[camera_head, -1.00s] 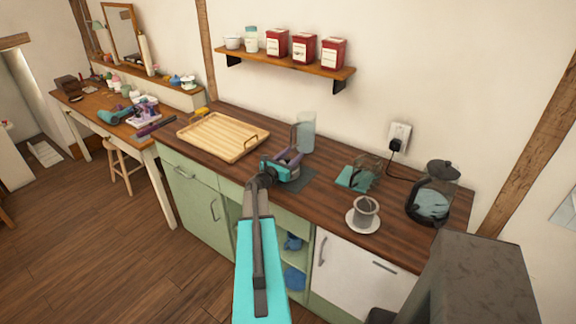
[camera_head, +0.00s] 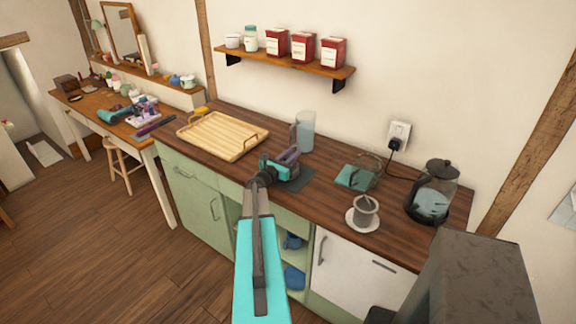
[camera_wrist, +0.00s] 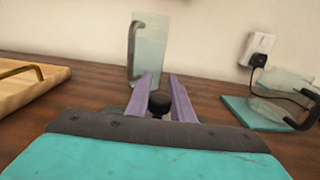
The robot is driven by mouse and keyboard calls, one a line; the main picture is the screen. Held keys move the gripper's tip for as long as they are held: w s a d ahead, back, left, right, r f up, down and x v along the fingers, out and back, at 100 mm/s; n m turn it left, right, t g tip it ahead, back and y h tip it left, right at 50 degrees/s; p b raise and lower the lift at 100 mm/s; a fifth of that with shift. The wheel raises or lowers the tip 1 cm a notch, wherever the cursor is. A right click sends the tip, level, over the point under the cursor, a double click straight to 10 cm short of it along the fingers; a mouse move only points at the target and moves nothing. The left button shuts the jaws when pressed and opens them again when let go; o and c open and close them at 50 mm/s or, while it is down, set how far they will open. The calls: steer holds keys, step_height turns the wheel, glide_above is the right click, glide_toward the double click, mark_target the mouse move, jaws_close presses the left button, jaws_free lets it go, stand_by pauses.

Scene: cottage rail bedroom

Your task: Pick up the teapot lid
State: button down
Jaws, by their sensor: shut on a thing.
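My gripper (camera_head: 294,154) is over the middle of the counter, its purple fingers closed in. In the wrist view the gripper (camera_wrist: 163,77) has a small dark round knob (camera_wrist: 160,104) between its fingers; this appears to be the teapot lid's knob. The rest of the lid is hidden by my gripper, and I cannot tell whether it is off the surface.
A dark flat mat (camera_head: 303,178) lies beneath my gripper. A glass jug (camera_head: 307,131) stands close behind it. A wooden tray (camera_head: 222,136) is left. A cup (camera_head: 365,211) on a saucer and a kettle (camera_head: 433,193) are right. A shelf (camera_head: 290,66) hangs above.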

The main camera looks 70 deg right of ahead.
steer(key=shift+r, duration=0.2)
steer(key=shift+r+b, duration=0.65)
steer(key=shift+r, duration=0.15)
steer(key=shift+s+a+r+b, duration=0.15)
steer(key=shift+r+b, duration=0.1)
steer(key=shift+r, duration=0.15)
steer(key=shift+w+a+r+b, duration=0.1)
steer(key=shift+a+r+b, duration=0.1)
steer(key=shift+r, duration=0.15)
steer(key=s+a+r+b, duration=0.1)
steer(key=s+a+b, duration=0.1)
steer(key=a, duration=1.3)
steer(key=shift+s+r+b, duration=0.2)
steer(key=shift+r+b, duration=0.05)
steer(key=shift+b, duration=0.5)
steer(key=shift+w, duration=0.15)
